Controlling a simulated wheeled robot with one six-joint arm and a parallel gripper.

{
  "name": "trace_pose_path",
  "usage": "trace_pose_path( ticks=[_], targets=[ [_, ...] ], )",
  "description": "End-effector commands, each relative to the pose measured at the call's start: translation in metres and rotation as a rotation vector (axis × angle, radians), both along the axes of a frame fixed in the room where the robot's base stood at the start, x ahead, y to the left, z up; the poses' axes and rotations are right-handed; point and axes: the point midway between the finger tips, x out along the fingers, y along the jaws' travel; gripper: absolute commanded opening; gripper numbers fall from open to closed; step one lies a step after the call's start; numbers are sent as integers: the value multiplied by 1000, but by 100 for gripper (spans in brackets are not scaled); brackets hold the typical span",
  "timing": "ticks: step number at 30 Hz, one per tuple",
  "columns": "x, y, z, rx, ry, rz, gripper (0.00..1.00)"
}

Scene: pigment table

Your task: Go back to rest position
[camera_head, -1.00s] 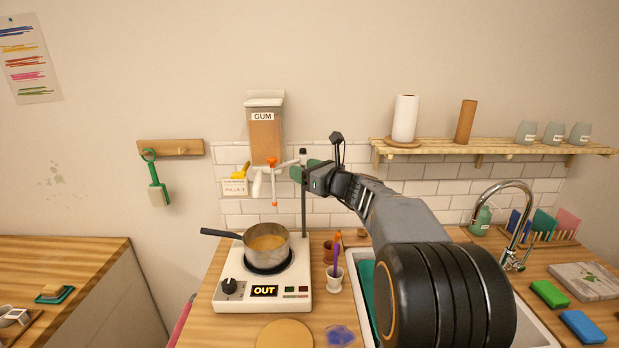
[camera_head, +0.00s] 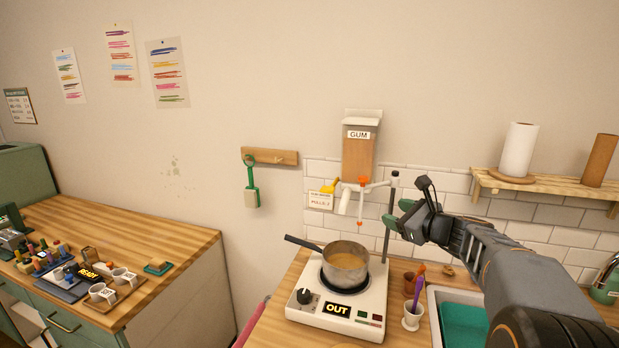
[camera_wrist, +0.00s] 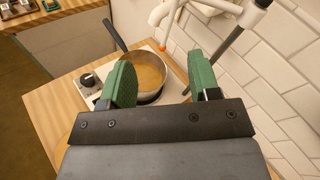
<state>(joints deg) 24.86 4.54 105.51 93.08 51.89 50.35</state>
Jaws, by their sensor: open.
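My gripper (camera_head: 397,213) is held in the air to the right of the gum dispenser stand, with green finger pads. In the wrist view my gripper (camera_wrist: 160,85) has its two green fingers wide apart with nothing between them. Beyond the fingers, a metal saucepan (camera_head: 345,272) with yellowish-brown liquid sits on the white hot plate (camera_head: 305,318), whose display reads OUT. The saucepan also shows in the wrist view (camera_wrist: 150,70). The gum dispenser (camera_head: 358,155) hangs on the wall above the saucepan, with a white spout and an orange-tipped lever.
A white cup with brushes (camera_head: 412,318) stands right of the hot plate, beside a sink (camera_head: 437,300). A wooden shelf (camera_head: 545,187) with rolls is at right. A separate left counter (camera_head: 160,235) holds cups and small jars. A gap lies between the counters.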

Motion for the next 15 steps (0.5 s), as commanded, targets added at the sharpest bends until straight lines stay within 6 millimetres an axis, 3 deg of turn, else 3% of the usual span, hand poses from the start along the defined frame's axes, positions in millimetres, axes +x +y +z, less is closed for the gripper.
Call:
trace_pose_path(
  ticks=[1, 6, 10, 15],
  targets=[
    [-12, 6, -24, -160, 25, 61, 56],
    [-81, 43, -91, -791, 46, 436, 56],
    [-144, 60, -128, -1216, 10, 792, 56],
    [-213, 63, -154, -1653, -75, 1223, 56]
  ],
)
